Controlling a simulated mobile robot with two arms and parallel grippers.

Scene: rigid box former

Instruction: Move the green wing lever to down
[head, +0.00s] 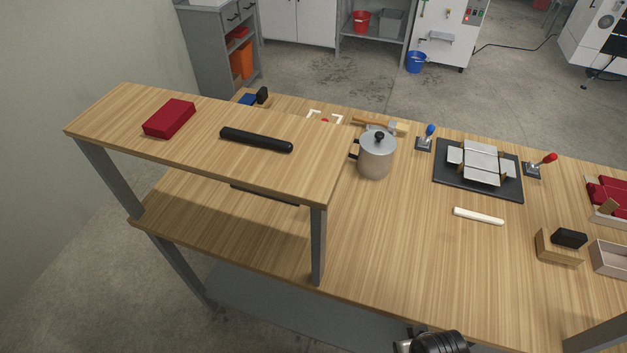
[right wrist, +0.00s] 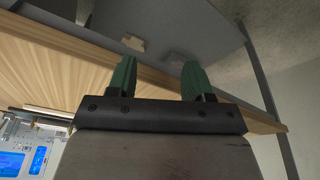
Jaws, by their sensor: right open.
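The box former (head: 500,190) is a dark plate with several pale metal flaps on it, on the right half of the bench in the head view. A lever with a blue knob (head: 430,130) stands at its left and one with a red knob (head: 550,157) at its right. I cannot make out a green lever in either view. My right gripper (right wrist: 158,78) shows in the right wrist view with its two green fingers apart and nothing between them, close to a wooden bench edge. My left gripper is not in view.
A raised wooden shelf (head: 215,150) holds a red box (head: 169,118) and a black rod (head: 256,140). A metal pot (head: 376,160), a white bar (head: 478,216) and a wooden block holder (head: 557,252) stand on the bench (head: 400,260). The bench's front middle is clear.

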